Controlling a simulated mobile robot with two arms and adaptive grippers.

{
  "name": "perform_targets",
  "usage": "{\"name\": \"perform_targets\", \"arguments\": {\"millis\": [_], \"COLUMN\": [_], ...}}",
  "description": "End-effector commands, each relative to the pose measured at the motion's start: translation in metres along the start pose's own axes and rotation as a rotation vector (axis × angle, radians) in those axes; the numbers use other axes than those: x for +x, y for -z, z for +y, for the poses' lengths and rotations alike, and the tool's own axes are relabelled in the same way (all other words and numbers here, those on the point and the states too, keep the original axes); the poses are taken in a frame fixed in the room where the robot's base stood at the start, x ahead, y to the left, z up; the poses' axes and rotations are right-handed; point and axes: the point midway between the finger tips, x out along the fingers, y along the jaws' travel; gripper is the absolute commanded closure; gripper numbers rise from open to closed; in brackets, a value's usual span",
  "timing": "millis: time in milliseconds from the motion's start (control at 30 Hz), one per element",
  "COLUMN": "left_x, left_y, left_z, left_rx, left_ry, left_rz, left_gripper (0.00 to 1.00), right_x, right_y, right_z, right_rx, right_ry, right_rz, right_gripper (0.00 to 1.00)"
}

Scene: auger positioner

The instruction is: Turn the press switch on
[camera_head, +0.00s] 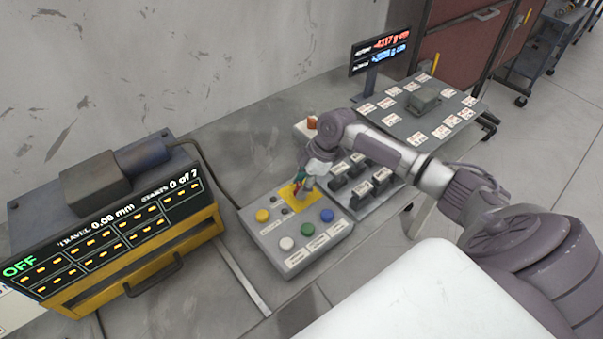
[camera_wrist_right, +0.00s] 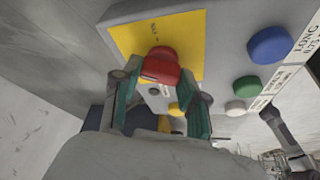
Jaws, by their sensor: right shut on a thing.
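The press switch has a red handle (camera_wrist_right: 161,66) on a yellow plate (camera_wrist_right: 188,34), seen close up in the wrist view. It belongs to a grey control box (camera_head: 272,243) on the bench in the head view, where my gripper mostly hides the handle. My right gripper (camera_head: 301,186) reaches down over the yellow plate and is shut on the red handle, with its two fingers on either side. The display on the black and yellow machine (camera_head: 150,262) reads OFF, travel 0.00 mm and starts 0 of 7. My left gripper is not in view.
The box also bears yellow (camera_head: 262,215), white (camera_head: 286,243), green (camera_head: 308,229) and blue (camera_head: 327,215) buttons near the gripper. A tray of dark blocks (camera_head: 362,188) stands close on the right. A scale display (camera_head: 380,52) and a card-covered board (camera_head: 405,122) stand farther back.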

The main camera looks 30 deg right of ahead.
Motion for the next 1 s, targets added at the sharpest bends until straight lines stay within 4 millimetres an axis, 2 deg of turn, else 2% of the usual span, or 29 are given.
{"name": "perform_targets", "arguments": {"millis": [33, 500, 800, 1000], "left_x": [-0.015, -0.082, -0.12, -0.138], "left_y": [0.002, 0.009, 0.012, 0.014], "left_z": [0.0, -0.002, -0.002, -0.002], "left_rx": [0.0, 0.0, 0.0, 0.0], "left_ry": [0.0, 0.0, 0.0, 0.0], "left_rz": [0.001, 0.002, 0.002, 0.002], "left_gripper": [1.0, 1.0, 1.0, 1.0], "right_x": [-0.007, -0.007, -0.006, -0.004], "right_y": [0.003, 0.005, 0.005, 0.005], "right_z": [-0.002, -0.003, -0.004, -0.004], "right_rx": [0.04, 0.452, 0.705, 0.839], "right_ry": [-0.014, -0.186, -0.291, -0.347], "right_rz": [0.002, 0.002, 0.003, 0.003], "right_gripper": [0.92, 0.92, 0.92, 0.92]}}
